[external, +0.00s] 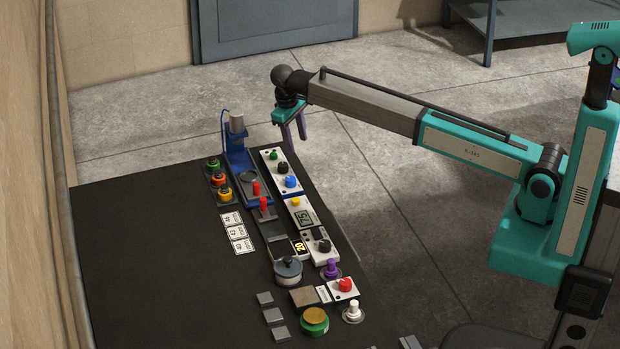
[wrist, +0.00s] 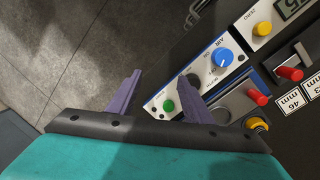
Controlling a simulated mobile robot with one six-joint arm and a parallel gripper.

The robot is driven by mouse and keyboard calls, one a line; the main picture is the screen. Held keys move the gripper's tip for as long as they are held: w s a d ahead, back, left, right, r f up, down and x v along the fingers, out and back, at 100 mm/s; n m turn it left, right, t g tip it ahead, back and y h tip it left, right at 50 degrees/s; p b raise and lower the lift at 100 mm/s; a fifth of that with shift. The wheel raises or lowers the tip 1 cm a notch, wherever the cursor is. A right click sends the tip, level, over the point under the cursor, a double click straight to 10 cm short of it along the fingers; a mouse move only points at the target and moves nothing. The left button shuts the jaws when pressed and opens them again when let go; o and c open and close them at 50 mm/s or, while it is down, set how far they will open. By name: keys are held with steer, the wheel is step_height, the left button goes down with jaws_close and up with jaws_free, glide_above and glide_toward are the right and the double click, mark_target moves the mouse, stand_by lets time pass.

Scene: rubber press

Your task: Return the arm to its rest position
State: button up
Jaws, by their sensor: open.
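My arm reaches from the right across to the far end of the dark table in the external view. My gripper (external: 293,131) hangs from its end, fingers pointing down, near the panel with the green button and blue knob. In the wrist view my gripper (wrist: 165,95) shows two purple fingers spread apart with nothing between them. The right finger overlaps the AIR panel (wrist: 205,68) in the picture. The green button (wrist: 169,106) lies between the fingers in the picture. I cannot tell the height of the fingers above it.
The dark table (external: 150,290) carries a blue press (external: 237,150), a display panel (external: 303,216), a grey round pot (external: 288,271), and a purple peg (external: 331,268). Red-handled parts stand beside the press. Bare floor (external: 400,230) lies right of the table, below my arm.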

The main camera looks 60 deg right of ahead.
steer(key=s+d+f+m+g+b, duration=0.1)
steer(key=s+d+f, duration=0.4)
steer(key=f, duration=0.4)
steer(key=s+d+f+g+h, duration=0.1)
steer(key=s+d+f, duration=0.1)
steer(key=s+f, duration=0.6)
steer(key=s+d+f+m+g+b, duration=0.1)
steer(key=s+d+f, duration=0.35)
steer(key=f, duration=0.55)
steer(key=s+a+f+n+y+b, duration=0.1)
steer(key=s+a+f+b, duration=0.2)
steer(key=s, duration=1)
steer(key=s+a+f+n+g+b, duration=0.1)
steer(key=s+a+f+b, duration=0.1)
steer(key=s+a+f, duration=0.6)
steer(key=s+a+f+n+y+b, duration=0.1)
steer(key=s+a+f, duration=0.5)
steer(key=s+f, duration=0.7)
steer(key=s+n+b, duration=0.1)
steer(key=s+b, duration=0.1)
steer(key=s, duration=0.2)
steer(key=shift+s+a+f+g+y+b, duration=0.15)
steer(key=shift+s+f+g+y+b, duration=0.15)
steer(key=shift+s+f+b, duration=0.1)
steer(key=shift+w+r, duration=0.1)
steer(key=shift+w, duration=0.05)
